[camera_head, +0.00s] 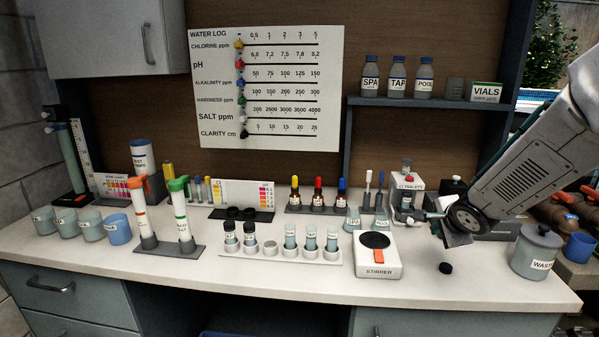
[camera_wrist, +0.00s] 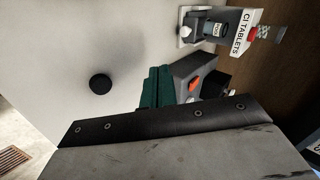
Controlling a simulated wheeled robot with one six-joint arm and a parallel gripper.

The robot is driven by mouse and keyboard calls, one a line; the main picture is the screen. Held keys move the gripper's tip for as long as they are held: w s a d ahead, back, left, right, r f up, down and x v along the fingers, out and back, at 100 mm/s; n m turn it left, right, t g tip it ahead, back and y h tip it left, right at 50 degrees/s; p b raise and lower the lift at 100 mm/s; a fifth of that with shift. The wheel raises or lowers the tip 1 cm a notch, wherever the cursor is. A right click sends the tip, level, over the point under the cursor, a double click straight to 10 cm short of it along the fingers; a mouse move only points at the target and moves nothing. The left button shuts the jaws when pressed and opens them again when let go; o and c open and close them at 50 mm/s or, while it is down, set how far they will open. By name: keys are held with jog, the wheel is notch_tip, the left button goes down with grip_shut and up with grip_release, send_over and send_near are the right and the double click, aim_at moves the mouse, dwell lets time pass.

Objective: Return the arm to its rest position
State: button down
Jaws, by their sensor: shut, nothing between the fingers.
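My gripper (camera_head: 456,238) hangs over the right part of the white counter in the head view, to the right of the stirrer (camera_head: 378,268). It is shut with nothing in it, and appears to be above the counter surface. My arm reaches in from the right edge of the picture. A small round black cap (camera_head: 445,268) lies on the counter just below the gripper, apart from it. The cap also shows in the wrist view (camera_wrist: 100,84), left of centre. A grey part with a black screwed strip fills the bottom of the wrist view.
A lidded waste pot (camera_head: 537,252) and a blue cup (camera_head: 580,247) stand right of the gripper. The Cl tablets dispenser (camera_head: 407,200) stands behind left. A vial rack (camera_head: 280,257) stands left of the stirrer. A shelf (camera_head: 430,104) holds bottles above.

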jog(key=s+n, duration=0.1)
jog(key=s+d+f+n+g+h, duration=0.1)
jog(key=s, duration=0.1)
jog(key=s+d+f+n+g, duration=0.1)
jog(key=shift+s+f, duration=0.15)
jog(key=shift+s, duration=0.05)
jog(key=s+a+r+n+g+y, duration=0.1)
jog(key=s+a+r+n, duration=0.3)
jog(key=s, duration=0.6)
jog(key=s+a+r+n+g, duration=0.2)
jog(key=s+a+n, duration=0.4)
jog(key=s, duration=0.4)
jog(key=s+a+r+n+g+y, duration=0.1)
jog(key=s+a+r+n, duration=0.3)
jog(key=s, duration=0.6)
jog(key=shift+a+r+n+g+y, duration=0.3)
jog(key=shift+a+r+n+g, duration=0.1)
jog(key=shift+a+r+g, duration=0.4)
